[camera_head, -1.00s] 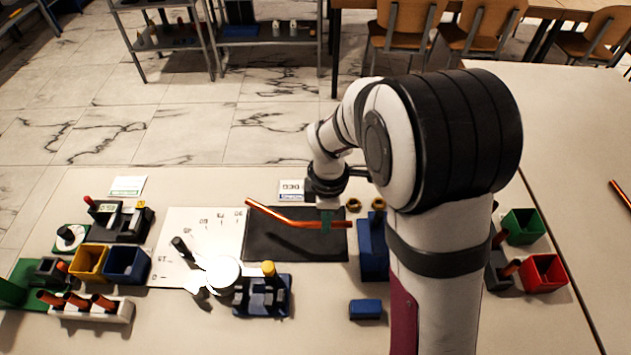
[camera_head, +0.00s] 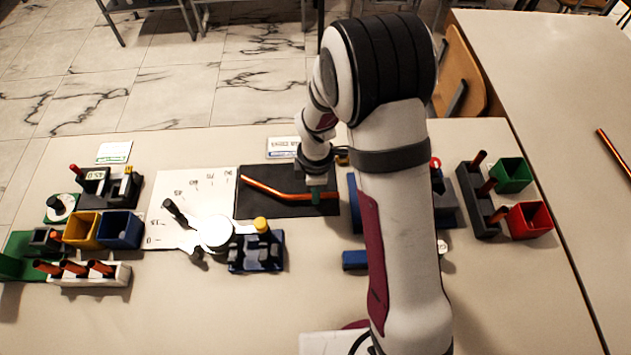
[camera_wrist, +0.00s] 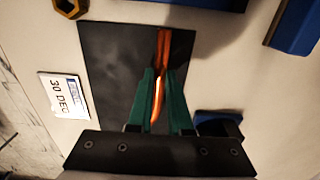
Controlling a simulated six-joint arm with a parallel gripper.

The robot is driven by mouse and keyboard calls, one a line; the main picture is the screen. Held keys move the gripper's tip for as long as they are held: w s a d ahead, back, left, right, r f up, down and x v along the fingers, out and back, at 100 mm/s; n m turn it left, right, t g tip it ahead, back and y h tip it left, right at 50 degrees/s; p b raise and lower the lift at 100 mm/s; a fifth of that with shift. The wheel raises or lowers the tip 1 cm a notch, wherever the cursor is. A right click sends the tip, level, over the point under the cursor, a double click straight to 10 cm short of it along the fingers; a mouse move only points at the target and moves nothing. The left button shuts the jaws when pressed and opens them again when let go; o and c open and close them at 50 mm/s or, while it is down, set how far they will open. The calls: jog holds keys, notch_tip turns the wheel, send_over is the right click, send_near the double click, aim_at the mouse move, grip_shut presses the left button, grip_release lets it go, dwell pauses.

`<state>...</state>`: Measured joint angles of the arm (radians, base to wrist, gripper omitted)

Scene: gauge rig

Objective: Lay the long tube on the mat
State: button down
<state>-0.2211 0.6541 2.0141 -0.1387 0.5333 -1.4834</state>
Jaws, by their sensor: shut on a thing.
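The long tube (camera_head: 275,187) is a copper-orange rod with a bend in it. It lies over the black mat (camera_head: 250,209), low and close to its surface; I cannot tell whether it touches. My gripper (camera_head: 316,196) has green fingers shut on the tube near its right end. In the wrist view the tube (camera_wrist: 163,45) passes between the fingertips of my gripper (camera_wrist: 163,74), with the dark mat (camera_wrist: 105,60) behind it. My wrist stands above the mat's right part.
A white angle board (camera_head: 170,232) with a round-headed device (camera_head: 215,233) and a blue fixture (camera_head: 265,250) stand left and in front of the mat. A blue block (camera_head: 355,260) lies in front right. A label card (camera_head: 283,147) lies behind. The front table is mostly clear.

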jog(key=shift+f, duration=0.55)
jog(key=c, duration=0.8)
grip_release()
jog(key=shift+o, duration=0.2)
notch_tip(320, 180, up, 16)
jog(key=shift+s+f, duration=0.1)
